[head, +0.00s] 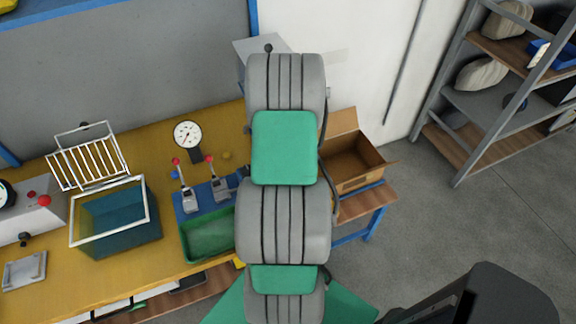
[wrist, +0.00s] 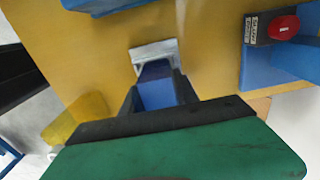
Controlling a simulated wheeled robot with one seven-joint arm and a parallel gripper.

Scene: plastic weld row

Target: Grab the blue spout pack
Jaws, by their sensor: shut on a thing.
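In the wrist view, the blue spout pack (wrist: 156,95) sits between the two dark fingers of my gripper (wrist: 157,84). The gripper is shut on it. A pale grey-white piece (wrist: 153,52) shows just beyond the pack's far end; I cannot tell whether it belongs to the pack. The green and black body of my gripper hides the near part of the pack. In the head view, my own grey and green arm covers the middle, and neither the gripper nor the pack can be made out there.
The yellow bench (head: 165,130) holds a blue bin (head: 118,242), a wire rack (head: 88,163), a dial gauge (head: 188,135), lever clamps (head: 219,188) and a green tray (head: 207,238). An open cardboard box (head: 358,182) stands right of my arm. A red button (wrist: 283,27) is at right in the wrist view.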

